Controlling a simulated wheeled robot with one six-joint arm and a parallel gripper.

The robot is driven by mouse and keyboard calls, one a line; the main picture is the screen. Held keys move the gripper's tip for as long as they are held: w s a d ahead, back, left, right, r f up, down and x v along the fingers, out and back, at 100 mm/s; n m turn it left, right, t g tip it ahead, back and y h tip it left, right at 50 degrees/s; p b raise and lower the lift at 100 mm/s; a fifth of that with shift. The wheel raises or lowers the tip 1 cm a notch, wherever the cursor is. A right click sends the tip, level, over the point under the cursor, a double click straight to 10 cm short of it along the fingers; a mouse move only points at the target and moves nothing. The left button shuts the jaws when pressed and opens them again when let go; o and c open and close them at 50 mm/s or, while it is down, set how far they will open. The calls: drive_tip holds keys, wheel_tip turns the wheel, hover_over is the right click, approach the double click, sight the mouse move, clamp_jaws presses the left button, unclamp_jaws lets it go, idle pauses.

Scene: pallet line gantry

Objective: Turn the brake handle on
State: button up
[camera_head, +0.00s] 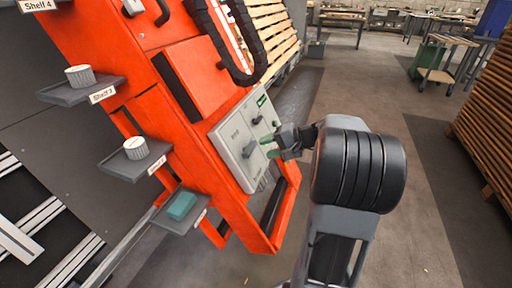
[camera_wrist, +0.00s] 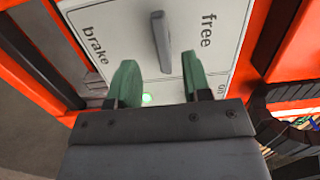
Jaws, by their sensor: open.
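The brake handle (camera_wrist: 162,42) is a grey bar on a pale panel (camera_wrist: 110,20). In the wrist view it stands nearly upright in the picture, between the words "brake" at left and "free" at right. My gripper (camera_wrist: 159,64) has two green fingers, spread apart on either side of the handle's lower end, with nothing visibly held. Whether the fingers reach the handle's depth is unclear. In the head view my gripper (camera_head: 270,147) is close to the panel (camera_head: 230,133) on the orange machine, facing a dark handle (camera_head: 249,149).
A small green light (camera_wrist: 147,98) glows on the panel. A second dark handle (camera_head: 257,121) sits higher on it. Small shelves at left hold two white ribbed caps (camera_head: 80,75) and a teal block (camera_head: 181,206). A black cable chain (camera_head: 243,70) hangs above.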

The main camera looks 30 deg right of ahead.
drive_tip(key=p+v, duration=0.1)
drive_tip(key=v, duration=0.5)
drive_tip(key=shift+s+d+r, duration=0.1)
idle(0.4)
drive_tip(key=s+a+r+n+g+h+p, duration=0.2)
drive_tip(key=s+a+r+n+h+p, duration=0.2)
drive_tip(key=a+r+p, duration=0.5)
drive_tip(key=s+a+r+n+g+h+p, duration=0.2)
drive_tip(key=s+a+r+n+h+p, duration=0.2)
drive_tip(key=s+a+r+p, duration=0.4)
drive_tip(key=shift+s+a+r+n+g+h+p, duration=0.3)
drive_tip(key=shift+a+r+h+p, duration=0.55)
drive_tip(key=shift+r+p, duration=4.5)
drive_tip(key=f+p, duration=0.3)
drive_tip(key=shift+a+y, duration=0.25)
